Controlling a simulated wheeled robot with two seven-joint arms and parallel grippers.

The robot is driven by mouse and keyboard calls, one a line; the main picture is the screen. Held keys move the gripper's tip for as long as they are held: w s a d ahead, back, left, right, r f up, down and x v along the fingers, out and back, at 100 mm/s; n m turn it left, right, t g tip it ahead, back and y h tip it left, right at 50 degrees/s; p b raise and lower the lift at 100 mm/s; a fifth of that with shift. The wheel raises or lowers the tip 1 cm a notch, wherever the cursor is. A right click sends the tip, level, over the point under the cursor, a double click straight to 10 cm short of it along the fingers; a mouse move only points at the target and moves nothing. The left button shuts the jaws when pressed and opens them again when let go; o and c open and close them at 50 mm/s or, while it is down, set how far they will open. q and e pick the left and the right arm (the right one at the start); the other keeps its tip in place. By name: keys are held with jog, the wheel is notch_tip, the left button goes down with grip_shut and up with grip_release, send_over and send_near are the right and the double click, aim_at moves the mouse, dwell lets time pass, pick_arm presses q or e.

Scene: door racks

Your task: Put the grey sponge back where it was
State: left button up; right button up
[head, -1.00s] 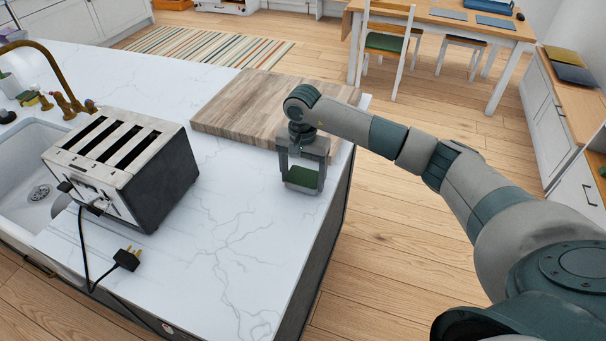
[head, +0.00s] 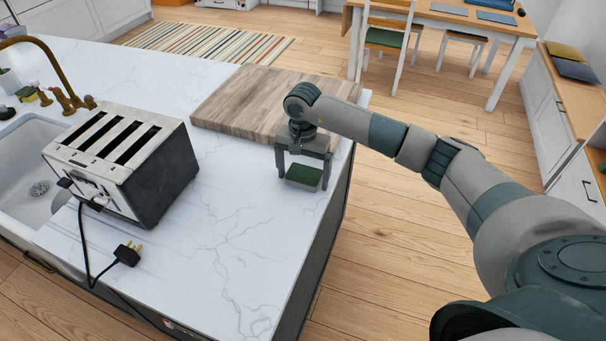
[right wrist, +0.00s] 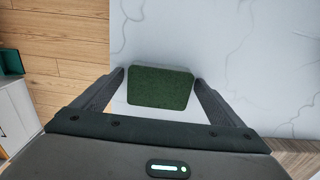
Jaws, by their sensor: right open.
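The sponge (head: 304,176) shows a dark green top and lies flat on the white marble counter near its right edge, just in front of the wooden board. My right gripper (head: 303,181) is open and points down around the sponge, one finger on either side. In the right wrist view the sponge (right wrist: 160,87) sits between the spread fingertips (right wrist: 158,80), with small gaps at its sides. Its grey part is mostly hidden beneath the green face. My left gripper is not in view.
A wooden board (head: 235,105) lies behind the gripper. A toaster (head: 125,160) with a loose plug (head: 127,255) stands to the left, beside the sink (head: 35,165). Another small sponge (head: 45,98) is by the tap. The counter's front middle is clear.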

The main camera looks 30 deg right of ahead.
aim_at(303, 176)
jog(key=shift+r, duration=0.3)
notch_tip(303, 176, up, 12)
jog(key=b, duration=0.5)
jog(key=shift+f, duration=0.2)
jog(key=shift+s+f, duration=0.1)
